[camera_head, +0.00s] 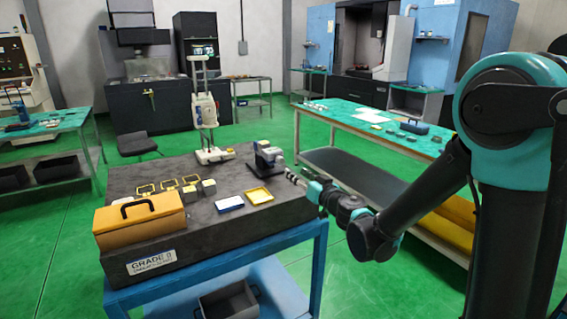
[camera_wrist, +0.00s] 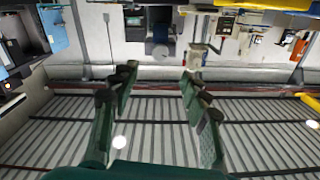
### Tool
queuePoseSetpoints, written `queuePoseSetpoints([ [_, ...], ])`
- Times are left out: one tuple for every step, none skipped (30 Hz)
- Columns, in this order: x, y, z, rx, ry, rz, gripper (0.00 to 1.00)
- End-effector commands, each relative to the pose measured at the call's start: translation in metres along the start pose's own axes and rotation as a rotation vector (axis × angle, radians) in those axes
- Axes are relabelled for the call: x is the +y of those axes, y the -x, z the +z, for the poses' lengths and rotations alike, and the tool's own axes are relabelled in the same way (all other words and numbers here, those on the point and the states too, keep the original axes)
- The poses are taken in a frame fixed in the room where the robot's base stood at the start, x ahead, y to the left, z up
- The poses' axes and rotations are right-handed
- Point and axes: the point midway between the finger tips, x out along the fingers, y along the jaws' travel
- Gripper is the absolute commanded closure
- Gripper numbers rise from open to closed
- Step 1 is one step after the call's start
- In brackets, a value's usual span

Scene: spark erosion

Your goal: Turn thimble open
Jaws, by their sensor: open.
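A small dark grey instrument on a dark foot (camera_head: 265,160) stands at the right of the black surface plate (camera_head: 232,183) in the head view. A pale rounded part on its right side faces my gripper; it is too small to tell for certain whether this is the thimble. My gripper (camera_head: 292,175) is just right of and slightly in front of the instrument, near the plate's right edge. I cannot tell whether they touch. In the wrist view, my gripper's two fingers (camera_wrist: 158,76) stand wide apart with nothing gripped between them. I cannot make out the thimble there.
On the plate are a yellow case (camera_head: 140,222), a white-and-blue block (camera_head: 230,204), a yellow tray (camera_head: 259,196), several small frames and a tall white stand (camera_head: 205,125). A green-topped bench (camera_head: 355,122) stands behind right. Green floor is free between.

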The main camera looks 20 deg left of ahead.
Motion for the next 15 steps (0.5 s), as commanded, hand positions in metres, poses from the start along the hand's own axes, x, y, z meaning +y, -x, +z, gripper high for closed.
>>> queuePoseSetpoints([
  [0.000,-0.011,0.000,0.000,0.000,-0.002,0.54],
  [0.000,-0.017,0.000,0.000,0.000,-0.001,0.54],
  [0.000,-0.025,0.000,0.000,0.000,-0.001,0.54],
  [0.000,-0.031,0.000,0.000,0.000,0.000,0.54],
  [0.000,-0.037,0.000,0.000,0.000,0.001,0.54],
  [0.001,-0.045,0.000,0.000,0.000,0.001,0.54],
  [0.000,-0.051,0.000,0.000,0.000,0.001,0.54],
  [0.000,-0.057,0.000,0.000,0.000,0.000,0.54],
  [0.000,-0.064,0.000,0.000,0.000,0.000,0.54],
  [0.000,-0.070,0.000,0.000,0.000,0.000,0.54],
  [0.000,-0.075,0.000,0.000,0.000,0.000,0.54],
  [0.000,-0.082,0.000,0.000,0.000,0.000,0.54],
  [0.000,-0.087,0.000,0.000,0.000,0.000,0.54],
  [0.000,-0.091,0.000,0.000,0.000,0.001,0.54],
  [0.001,-0.097,0.000,0.001,0.000,0.001,0.54],
])
